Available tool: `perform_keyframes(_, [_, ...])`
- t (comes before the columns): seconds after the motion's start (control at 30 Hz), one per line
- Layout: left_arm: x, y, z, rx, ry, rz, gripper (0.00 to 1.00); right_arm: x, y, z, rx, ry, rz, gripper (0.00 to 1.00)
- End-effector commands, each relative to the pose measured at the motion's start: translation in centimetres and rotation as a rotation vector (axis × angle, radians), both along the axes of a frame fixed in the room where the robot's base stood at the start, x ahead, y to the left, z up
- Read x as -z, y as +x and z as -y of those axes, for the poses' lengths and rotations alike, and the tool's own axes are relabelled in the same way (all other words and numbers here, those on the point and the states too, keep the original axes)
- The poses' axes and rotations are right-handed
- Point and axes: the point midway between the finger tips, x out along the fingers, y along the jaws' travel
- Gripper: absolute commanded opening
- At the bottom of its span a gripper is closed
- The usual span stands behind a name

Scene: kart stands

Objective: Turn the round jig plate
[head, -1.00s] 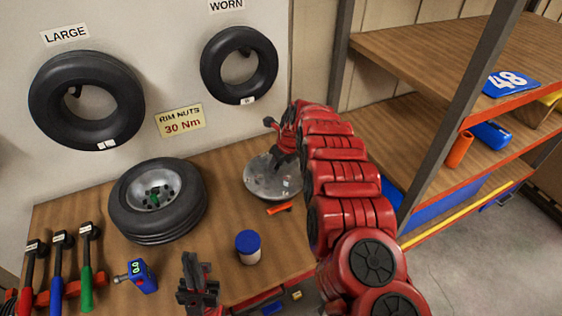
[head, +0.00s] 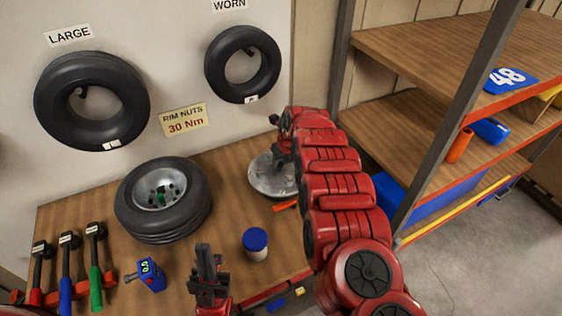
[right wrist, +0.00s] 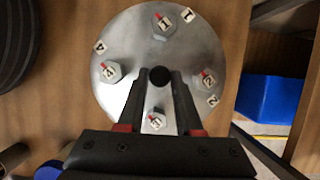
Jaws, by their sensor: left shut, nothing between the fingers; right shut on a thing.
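The round jig plate (head: 265,182) is a grey metal disc on the wooden bench, partly covered by my right arm in the head view. In the right wrist view the plate (right wrist: 128,42) carries several numbered hex nuts with red marks and a black central knob (right wrist: 159,75). My right gripper (right wrist: 160,82) is above the plate with its fingertips shut on the knob. Its fingers are hidden in the head view. My left gripper (head: 207,262) is shut and empty near the bench's front edge, away from the plate.
An orange item (head: 285,205) lies close to the plate's front edge. A blue-lidded jar (head: 256,243), a wheel (head: 163,200), a blue device (head: 151,275) and several hammers (head: 67,270) occupy the bench. A shelf post (head: 455,115) rises right of my arm.

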Motion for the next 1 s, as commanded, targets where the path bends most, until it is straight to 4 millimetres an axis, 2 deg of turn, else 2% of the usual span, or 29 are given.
perform_keyframes(0.03, [0.0, 0.0, 0.0, 0.000, 0.000, 0.000, 0.00, 0.1, 0.0, 0.0, 0.000, 0.000, -0.001, 0.00])
perform_keyframes(0.07, [0.0, 0.0, 0.0, 0.000, 0.000, 0.000, 0.00, 0.0, 0.0, 0.0, 0.000, 0.000, -0.001, 0.38])
perform_keyframes(0.2, [0.0, 0.0, 0.0, 0.000, 0.000, 0.000, 0.00, 0.0, 0.0, 0.0, 0.000, 0.000, -0.001, 0.63])
perform_keyframes(0.63, [0.1, 0.0, 0.0, 0.000, 0.000, 0.000, 0.00, -0.5, -0.1, 0.1, 0.002, 0.000, 0.001, 0.64])
perform_keyframes(0.9, [0.7, 0.0, 0.0, 0.000, 0.000, 0.000, 0.00, -2.9, -1.2, 0.4, -0.003, 0.005, -0.002, 0.64])
perform_keyframes(1.0, [-0.8, 0.0, 0.0, 0.000, 0.000, 0.000, 0.00, -4.7, -1.4, 0.5, -0.002, 0.003, 0.003, 0.64])
